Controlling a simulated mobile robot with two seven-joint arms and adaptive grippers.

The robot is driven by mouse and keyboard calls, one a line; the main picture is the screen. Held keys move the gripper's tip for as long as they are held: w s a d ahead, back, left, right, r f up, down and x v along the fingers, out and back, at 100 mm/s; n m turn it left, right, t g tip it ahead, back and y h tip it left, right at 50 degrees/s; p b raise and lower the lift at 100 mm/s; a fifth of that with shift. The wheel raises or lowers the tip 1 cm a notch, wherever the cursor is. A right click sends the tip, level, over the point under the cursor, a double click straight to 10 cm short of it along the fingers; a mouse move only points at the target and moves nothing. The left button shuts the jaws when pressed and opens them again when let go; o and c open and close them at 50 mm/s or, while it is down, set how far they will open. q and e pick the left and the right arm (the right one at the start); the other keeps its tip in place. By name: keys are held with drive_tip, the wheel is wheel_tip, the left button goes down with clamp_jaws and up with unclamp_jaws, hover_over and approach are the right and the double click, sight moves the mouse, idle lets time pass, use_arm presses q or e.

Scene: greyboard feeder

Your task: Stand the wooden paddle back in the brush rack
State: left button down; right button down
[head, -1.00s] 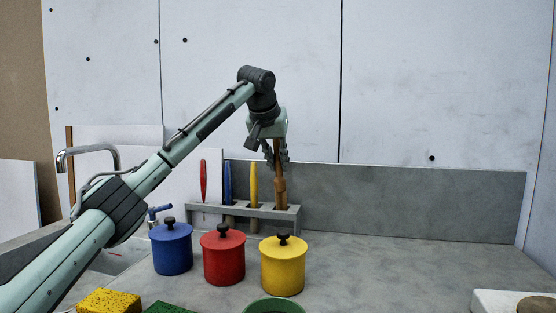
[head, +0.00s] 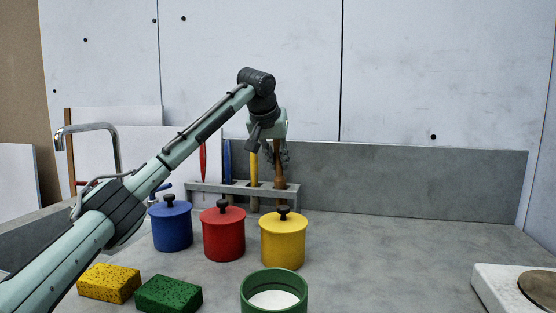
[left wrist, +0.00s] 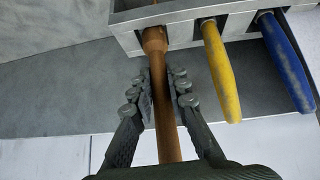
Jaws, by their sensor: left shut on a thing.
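The brown wooden paddle (head: 279,180) is upright at the right end of the grey brush rack (head: 212,188). My left gripper (head: 277,158) is shut on it above the rack. In the left wrist view, the fingers (left wrist: 158,90) lie on both sides of the paddle's shaft (left wrist: 168,135). The paddle's thicker end (left wrist: 154,40) shows at the end slot of the rack (left wrist: 183,25) and looks to be inside it. How deep it sits is hard to tell. My right gripper is out of view.
Yellow (head: 253,168), blue (head: 227,160) and red (head: 203,160) tools stand in the rack. Blue (head: 171,228), red (head: 223,236) and yellow (head: 283,244) lidded pots stand in front. Sponges (head: 168,294) and a green pot (head: 273,290) are nearer. The counter at right is mostly clear.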

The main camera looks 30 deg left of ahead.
use_arm(q)
drive_tip(key=c, duration=1.4)
unclamp_jaws()
drive_tip(key=shift+r, duration=0.1)
drive_tip(key=v, duration=1.2)
